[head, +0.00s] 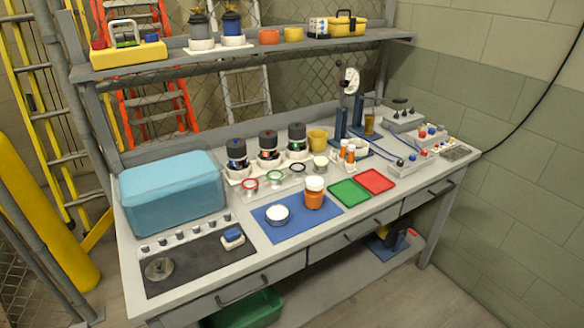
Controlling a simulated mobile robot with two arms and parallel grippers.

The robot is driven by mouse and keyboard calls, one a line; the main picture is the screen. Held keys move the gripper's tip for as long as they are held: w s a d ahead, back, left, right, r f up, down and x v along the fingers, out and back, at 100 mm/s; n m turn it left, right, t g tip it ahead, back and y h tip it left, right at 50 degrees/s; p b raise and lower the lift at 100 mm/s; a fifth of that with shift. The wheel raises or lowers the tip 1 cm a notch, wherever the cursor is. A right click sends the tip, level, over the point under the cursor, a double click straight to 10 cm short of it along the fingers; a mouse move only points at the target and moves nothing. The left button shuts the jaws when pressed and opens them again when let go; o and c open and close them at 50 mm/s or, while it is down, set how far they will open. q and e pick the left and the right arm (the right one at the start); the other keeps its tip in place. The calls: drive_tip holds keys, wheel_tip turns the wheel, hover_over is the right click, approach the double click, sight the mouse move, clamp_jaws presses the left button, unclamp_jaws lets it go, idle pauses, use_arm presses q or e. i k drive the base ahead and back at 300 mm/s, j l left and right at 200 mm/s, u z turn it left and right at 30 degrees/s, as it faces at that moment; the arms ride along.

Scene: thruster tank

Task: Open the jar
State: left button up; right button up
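A small orange jar (314,197) stands upright on the blue mat (297,228), near its right side. A pale band shows near its top; I cannot tell for sure whether a lid is on it. A low round white piece with a darker side (277,213) sits on the same mat to the left of the jar, apart from it. I cannot tell whether it is a lid or a small dish. Neither of my grippers is in view.
A blue box (172,194) and a dark mat (200,262) lie to the left. A green tray (349,193) and a red tray (376,181) lie to the right. Black canisters (268,146), an orange cup (318,140) and blue stands (341,125) stand behind. The mat's front is clear.

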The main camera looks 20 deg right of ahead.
sight(313, 200)
drive_tip(key=u, duration=0.5)
drive_tip(key=l+u, duration=0.45)
drive_tip(key=l, duration=0.2)
drive_tip(key=l+u, duration=0.5)
drive_tip(key=l, duration=0.15)
